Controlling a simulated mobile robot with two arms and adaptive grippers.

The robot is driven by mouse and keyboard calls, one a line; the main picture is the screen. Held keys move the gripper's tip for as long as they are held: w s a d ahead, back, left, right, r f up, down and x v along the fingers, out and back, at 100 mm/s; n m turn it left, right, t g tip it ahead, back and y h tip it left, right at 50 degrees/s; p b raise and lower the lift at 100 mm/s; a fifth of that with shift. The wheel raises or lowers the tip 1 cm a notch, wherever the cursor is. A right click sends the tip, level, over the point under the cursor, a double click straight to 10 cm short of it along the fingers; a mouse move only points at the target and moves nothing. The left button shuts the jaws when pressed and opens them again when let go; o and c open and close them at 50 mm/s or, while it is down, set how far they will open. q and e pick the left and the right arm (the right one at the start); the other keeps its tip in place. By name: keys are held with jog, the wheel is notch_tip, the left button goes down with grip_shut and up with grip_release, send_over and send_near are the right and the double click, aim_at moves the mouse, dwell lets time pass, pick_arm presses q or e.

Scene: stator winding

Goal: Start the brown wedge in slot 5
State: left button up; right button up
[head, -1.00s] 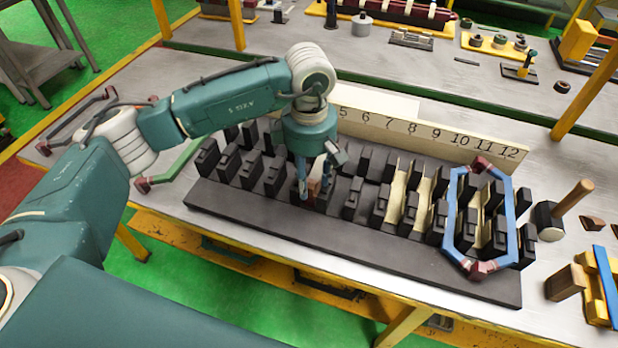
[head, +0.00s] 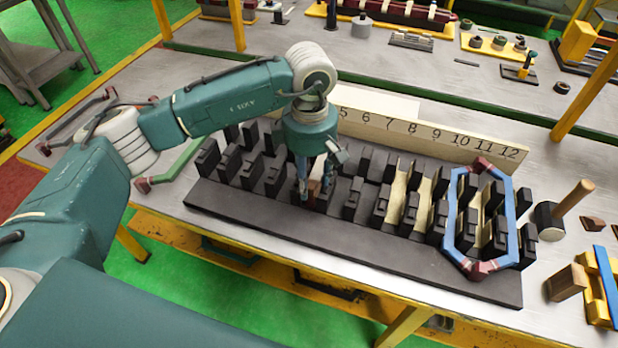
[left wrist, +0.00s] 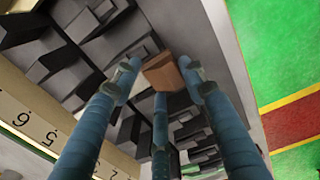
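The brown wedge (head: 314,188) is between the fingertips of my left gripper (head: 314,190), low over the front part of the black slotted stator block (head: 240,203). In the left wrist view the wedge (left wrist: 162,73) shows as a small brown block with fingertips against its left and right sides and a third finger below it. The left gripper (left wrist: 160,72) looks shut on it. The white number board (head: 388,128) stands behind the block, with 5 just right of the gripper. The wedge's lower end and the slot under it are hidden. My right gripper is out of view.
A blue coil with dark red ends (head: 452,215) stands over the right slots, some with cream liners (head: 412,190). A mallet (head: 560,215), loose brown wedges (head: 593,224) and a yellow stand (head: 597,297) are further right. Black teeth stand close around the gripper.

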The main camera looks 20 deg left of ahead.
aim_at(311, 181)
pick_arm(q)
jog(key=o, duration=0.4)
jog(key=shift+s+f, duration=0.35)
jog(key=shift+f, duration=0.3)
jog(key=shift+w+d+f, duration=0.1)
jog(key=shift+w+f, duration=0.05)
jog(key=shift+w, duration=0.1)
jog(key=shift+w+r, duration=0.1)
jog(key=shift+r, duration=0.3)
notch_tip(311, 181, up, 12)
jog(key=shift+f, duration=0.1)
